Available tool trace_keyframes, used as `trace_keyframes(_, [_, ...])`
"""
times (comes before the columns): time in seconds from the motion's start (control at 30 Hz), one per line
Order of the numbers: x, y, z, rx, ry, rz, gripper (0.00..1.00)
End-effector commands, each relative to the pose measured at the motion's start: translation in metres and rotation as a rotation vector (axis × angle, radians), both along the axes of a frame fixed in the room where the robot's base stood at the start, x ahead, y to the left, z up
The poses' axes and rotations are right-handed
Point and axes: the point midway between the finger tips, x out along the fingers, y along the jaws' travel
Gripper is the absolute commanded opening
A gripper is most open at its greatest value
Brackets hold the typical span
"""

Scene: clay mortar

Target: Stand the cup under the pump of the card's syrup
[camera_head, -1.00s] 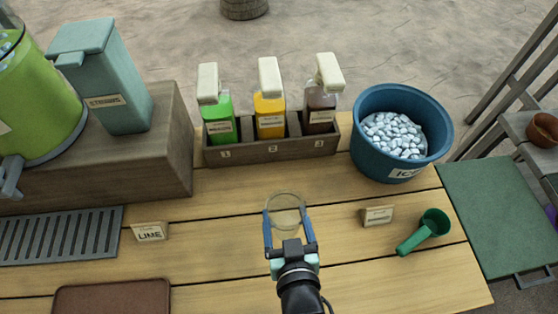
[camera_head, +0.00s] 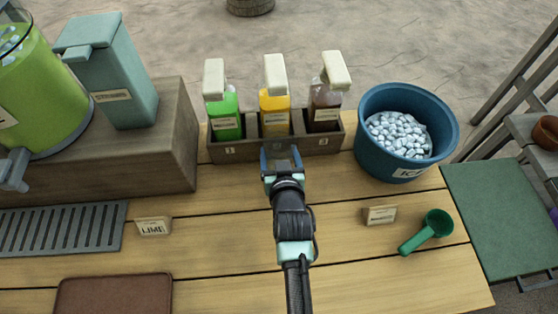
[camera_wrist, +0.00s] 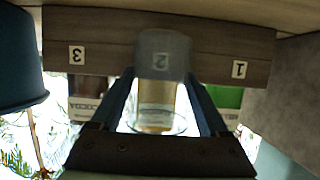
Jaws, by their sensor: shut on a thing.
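My gripper (camera_head: 281,156) is shut on a clear cup (camera_wrist: 163,55), which shows between its fingers in the wrist view. In the head view the cup is hardly visible. The cup is at the front of the wooden rack (camera_head: 319,145), in front of the middle slot marked 2. The rack holds a green syrup bottle (camera_head: 226,125) in slot 1, a yellow one (camera_head: 275,121) in slot 2 and a brown one (camera_head: 324,117) in slot 3, each with a cream pump. A card (camera_head: 153,227) reading LIME stands at the left. A second card (camera_head: 380,215) stands at the right, its text unreadable.
A blue ice bucket (camera_head: 375,163) stands right of the rack, with a green scoop (camera_head: 428,232) in front. A wooden block (camera_head: 175,150) bearing a teal container (camera_head: 122,75) and a green drink dispenser (camera_head: 45,110) stands left.

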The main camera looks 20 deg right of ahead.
Motion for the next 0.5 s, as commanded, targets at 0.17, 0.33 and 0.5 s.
trace_keyframes(0.17, [0.0, 0.0, -0.024, 0.002, 0.001, -0.001, 0.16])
trace_keyframes(0.33, [0.003, -0.001, -0.039, 0.0, -0.001, -0.001, 0.16])
trace_keyframes(0.5, [0.004, -0.001, -0.04, -0.001, -0.002, -0.001, 0.16])
